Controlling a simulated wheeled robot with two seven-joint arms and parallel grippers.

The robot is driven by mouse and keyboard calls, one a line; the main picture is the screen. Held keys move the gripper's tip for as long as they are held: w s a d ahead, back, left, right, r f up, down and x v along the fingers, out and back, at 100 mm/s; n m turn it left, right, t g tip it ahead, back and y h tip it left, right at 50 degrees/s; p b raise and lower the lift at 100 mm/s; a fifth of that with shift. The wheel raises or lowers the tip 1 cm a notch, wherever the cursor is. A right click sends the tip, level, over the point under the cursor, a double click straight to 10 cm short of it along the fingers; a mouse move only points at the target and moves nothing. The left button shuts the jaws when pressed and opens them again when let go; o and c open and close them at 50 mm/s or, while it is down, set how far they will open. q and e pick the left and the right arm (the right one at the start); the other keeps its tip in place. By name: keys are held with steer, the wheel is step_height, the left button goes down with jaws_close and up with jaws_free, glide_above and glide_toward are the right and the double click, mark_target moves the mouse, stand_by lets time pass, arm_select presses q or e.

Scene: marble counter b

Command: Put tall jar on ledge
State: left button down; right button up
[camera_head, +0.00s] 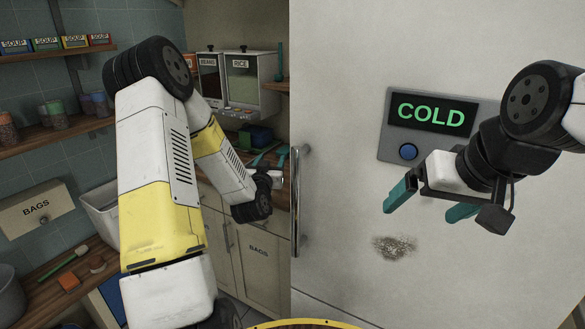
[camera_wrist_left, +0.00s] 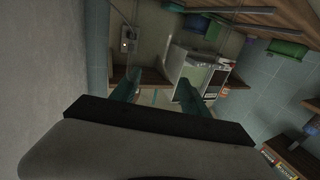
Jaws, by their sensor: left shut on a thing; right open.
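My left gripper (camera_head: 273,160) is at the far counter, just left of the large pale door. Its teal fingers also show in the left wrist view (camera_wrist_left: 158,90), with a gap between them. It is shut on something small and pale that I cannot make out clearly. I cannot tell whether this is the tall jar. A tall, narrow teal thing (camera_head: 280,62) stands on a wooden ledge (camera_head: 277,87) beside the dispensers. Several jars, one green-lidded (camera_head: 55,115), stand on the left wall shelf (camera_head: 50,135). My right gripper (camera_head: 425,202) is open and empty before the door.
The pale door (camera_head: 350,130) with a COLD panel (camera_head: 431,113) and long handle (camera_head: 299,200) fills the right side. A rice dispenser (camera_head: 250,82) stands at the back. The wooden counter (camera_head: 45,290) below holds small things.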

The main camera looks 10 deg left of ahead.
arm_select(q)
steer(key=w+d+f, duration=0.1)
steer(key=w+f, duration=0.1)
steer(key=w, duration=0.5)
steer(key=w+d+f, duration=0.2)
steer(key=w, duration=0.6)
steer(key=shift+d+f, duration=0.15)
steer(key=shift+f, duration=0.45)
steer(key=c, duration=0.6)
jaws_free()
steer(key=shift+o, duration=0.2)
